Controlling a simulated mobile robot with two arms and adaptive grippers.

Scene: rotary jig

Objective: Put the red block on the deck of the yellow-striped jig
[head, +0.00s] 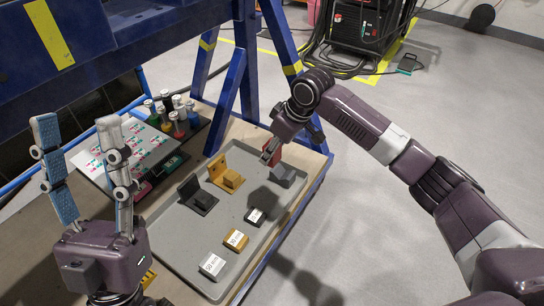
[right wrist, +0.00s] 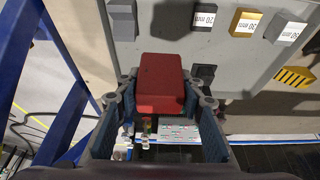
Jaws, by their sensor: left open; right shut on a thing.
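The blue jig (head: 90,55) with yellow stripes fills the upper left of the head view; its wide beam stands above the table on splayed legs. My right gripper (head: 270,152) is shut on the red block (head: 277,157), over the far end of the grey tray. In the right wrist view the red block (right wrist: 160,82) sits between the two fingers. My left gripper (head: 78,125) is open and empty, fingers pointing up, at the lower left of the head view. The top of the deck cannot be made out clearly.
The grey tray (head: 168,243) holds a black bracket (head: 197,196), a yellow bracket (head: 226,174), a grey block (head: 284,174) and labelled blocks. A printed board (head: 135,150) and several bottles (head: 179,120) stand near the jig. Blue legs (head: 232,90) rise close to my right gripper.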

